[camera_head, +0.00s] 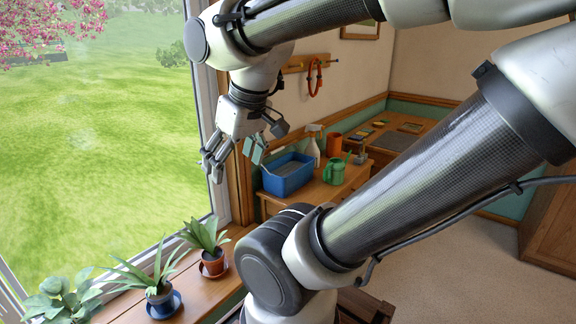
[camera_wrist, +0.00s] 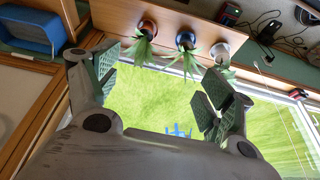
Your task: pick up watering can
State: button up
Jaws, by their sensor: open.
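A small green watering can (camera_head: 335,171) stands upright on the wooden side table, to the right of a blue tub. I cannot make it out in the wrist view. My gripper (camera_head: 232,160) is in the air in front of the window, to the left of the table and the can, apart from both.
The blue tub (camera_head: 287,177) stands between my gripper and the can. A spray bottle (camera_head: 312,150) and an orange container (camera_head: 334,145) stand behind the can. Potted plants (camera_head: 212,262) line the windowsill. Carpet (camera_head: 450,265) is clear at the right.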

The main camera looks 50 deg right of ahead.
aim_at(334, 174)
jog(key=z, duration=1.8)
